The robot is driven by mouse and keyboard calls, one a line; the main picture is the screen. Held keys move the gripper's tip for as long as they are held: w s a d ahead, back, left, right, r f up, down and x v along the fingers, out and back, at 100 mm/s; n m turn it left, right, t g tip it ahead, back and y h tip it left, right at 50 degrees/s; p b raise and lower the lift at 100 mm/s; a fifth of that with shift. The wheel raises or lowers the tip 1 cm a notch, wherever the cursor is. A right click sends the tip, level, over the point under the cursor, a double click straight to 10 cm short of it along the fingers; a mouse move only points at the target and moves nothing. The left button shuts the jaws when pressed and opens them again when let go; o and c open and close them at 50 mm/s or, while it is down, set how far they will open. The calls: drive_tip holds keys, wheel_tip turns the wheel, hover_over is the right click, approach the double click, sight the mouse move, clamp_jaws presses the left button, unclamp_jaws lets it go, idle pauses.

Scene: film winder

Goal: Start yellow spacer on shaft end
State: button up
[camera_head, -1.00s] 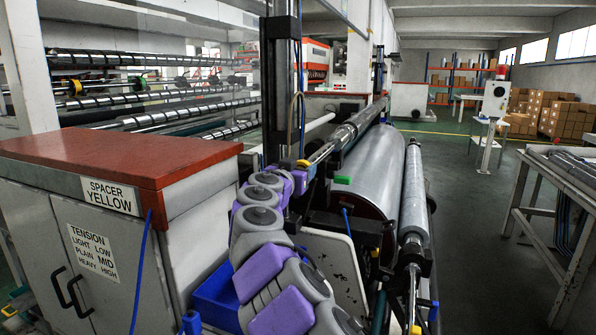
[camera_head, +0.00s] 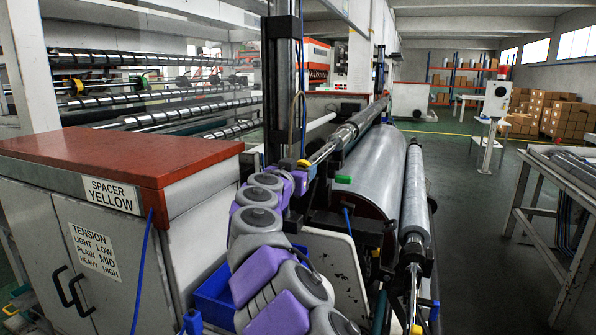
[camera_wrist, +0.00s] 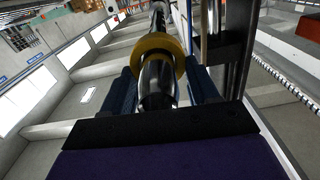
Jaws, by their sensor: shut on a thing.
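The yellow spacer (camera_wrist: 180,58) is a ring between the two dark blue fingers of my gripper (camera_wrist: 162,82) in the wrist view. My gripper is shut on it. The shiny end of the shaft (camera_wrist: 157,78) shows through the ring's opening, and the ring appears to sit around it; any contact cannot be told. In the head view the spacer (camera_head: 303,163) is a small yellow patch at the near end of the shaft (camera_head: 322,152). My gripper (camera_head: 301,174) is there too, partly hidden by my purple and grey arm.
A red-topped cabinet (camera_head: 115,158) labelled SPACER YELLOW stands at the left. A dark vertical post (camera_head: 280,80) rises beside the shaft end. A large film roll (camera_head: 375,175) lies to the right. A blue bin (camera_head: 213,293) sits below my arm.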

drive_tip(key=shift+w, duration=0.1)
drive_tip(key=shift+w+d, duration=0.15)
drive_tip(key=shift+w, duration=0.5)
drive_tip(key=shift+v, duration=0.75)
drive_tip(key=shift+d, duration=0.1)
idle(0.5)
idle(0.4)
drive_tip(key=shift+w+d, duration=0.1)
drive_tip(key=shift+w, duration=0.5)
drive_tip(key=shift+s, duration=0.1)
